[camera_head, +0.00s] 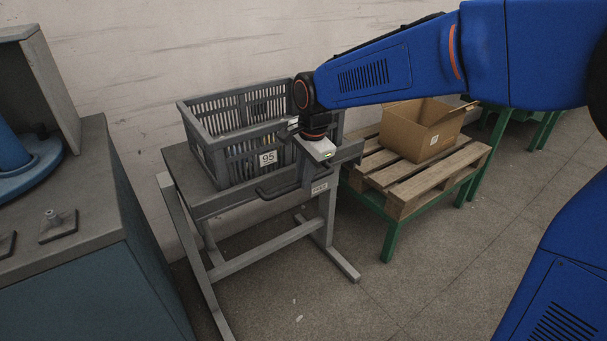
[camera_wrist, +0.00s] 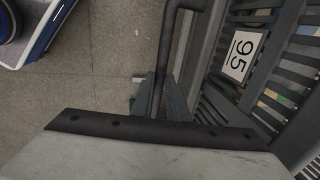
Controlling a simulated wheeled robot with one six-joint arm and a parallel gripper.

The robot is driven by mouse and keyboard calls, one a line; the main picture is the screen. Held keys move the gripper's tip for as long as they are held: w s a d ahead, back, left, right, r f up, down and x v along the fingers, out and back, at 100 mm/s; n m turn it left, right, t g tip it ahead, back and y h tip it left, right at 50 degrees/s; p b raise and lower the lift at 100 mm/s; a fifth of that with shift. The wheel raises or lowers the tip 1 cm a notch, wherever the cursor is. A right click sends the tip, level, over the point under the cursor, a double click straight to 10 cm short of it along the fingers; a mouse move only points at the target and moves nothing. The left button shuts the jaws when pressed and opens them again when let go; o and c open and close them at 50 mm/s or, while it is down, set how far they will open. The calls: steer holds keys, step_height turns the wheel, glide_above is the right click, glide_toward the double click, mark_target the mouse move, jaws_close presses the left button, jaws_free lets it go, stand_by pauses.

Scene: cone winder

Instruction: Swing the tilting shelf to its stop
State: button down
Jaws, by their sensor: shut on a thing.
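The tilting shelf (camera_head: 186,168) is a grey tray top on a grey metal stand. A dark bar handle (camera_head: 272,193) sticks out along its front edge. My gripper (camera_head: 309,176) reaches down at the right end of that handle. In the wrist view my gripper (camera_wrist: 160,98) has its two fingers on either side of the dark handle (camera_wrist: 167,45), shut on it. The fingertips are partly hidden in the head view. A grey slatted crate (camera_head: 222,165) labelled 95 stands on the shelf; it also shows in the wrist view (camera_wrist: 285,85). I cannot tell the shelf's exact tilt.
A wooden pallet (camera_head: 440,178) on a green stand (camera_head: 390,232) is close on the right, with an open cardboard box (camera_head: 420,128) on it. A grey-blue machine (camera_head: 95,265) stands at left. A wall is behind.

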step_height(320, 180, down, 11)
steer(key=t+y, duration=0.2)
steer(key=shift+s+d+t, duration=0.25)
steer(key=shift+s+t, duration=0.05)
steer(key=shift+s, duration=0.1)
steer(key=shift+r, duration=0.1)
steer(key=c, duration=1.7)
jaws_free()
steer(key=shift+r, duration=0.1)
steer(key=v, duration=1.7)
steer(key=shift+s+d, duration=0.15)
steer(key=shift+s, duration=0.05)
